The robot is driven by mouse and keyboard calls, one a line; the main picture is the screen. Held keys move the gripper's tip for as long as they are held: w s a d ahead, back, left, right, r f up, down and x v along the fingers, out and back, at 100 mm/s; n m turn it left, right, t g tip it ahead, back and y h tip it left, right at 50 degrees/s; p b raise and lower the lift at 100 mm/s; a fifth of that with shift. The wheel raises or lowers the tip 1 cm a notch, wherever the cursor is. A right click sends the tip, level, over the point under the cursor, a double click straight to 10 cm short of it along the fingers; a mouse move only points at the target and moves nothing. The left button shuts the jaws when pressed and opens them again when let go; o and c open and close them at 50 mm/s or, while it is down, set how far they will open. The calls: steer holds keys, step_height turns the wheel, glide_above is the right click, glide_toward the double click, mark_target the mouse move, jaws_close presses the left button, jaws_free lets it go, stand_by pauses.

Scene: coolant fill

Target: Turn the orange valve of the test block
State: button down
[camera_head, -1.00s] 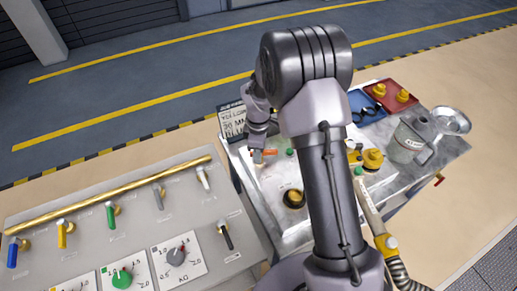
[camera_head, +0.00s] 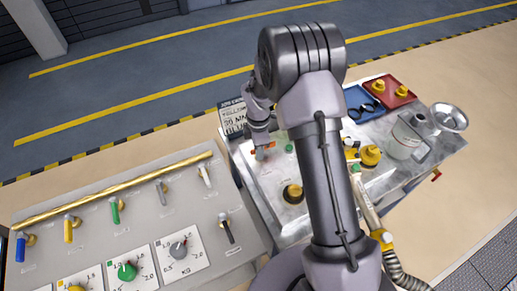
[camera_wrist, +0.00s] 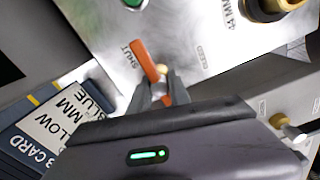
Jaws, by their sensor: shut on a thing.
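The orange valve (camera_wrist: 147,62) is a flat lever on the metal top of the test block (camera_wrist: 185,25). In the wrist view its far end points up and left, toward the "SHUT" marking. My gripper (camera_wrist: 162,92) is shut on the near part of the lever, with a finger on each side. In the head view the orange valve (camera_head: 265,146) is a small spot at the test block's left side, with my gripper (camera_head: 260,153) at it. My arm hides part of the block there.
A job card (camera_wrist: 58,122) stands beside the block. A black-and-brass fitting (camera_head: 293,194) is on the block top. A blue tray (camera_head: 360,103), a red tray (camera_head: 392,90), a clear jug (camera_head: 405,138) and a metal bowl (camera_head: 449,117) stand at the right. A panel (camera_head: 140,215) with several coloured levers is at the left.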

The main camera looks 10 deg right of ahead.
steer(key=c, duration=1.2)
jaws_free()
step_height(320, 180, up, 17)
steer(key=p, duration=0.4)
steer(key=shift+r, duration=0.2)
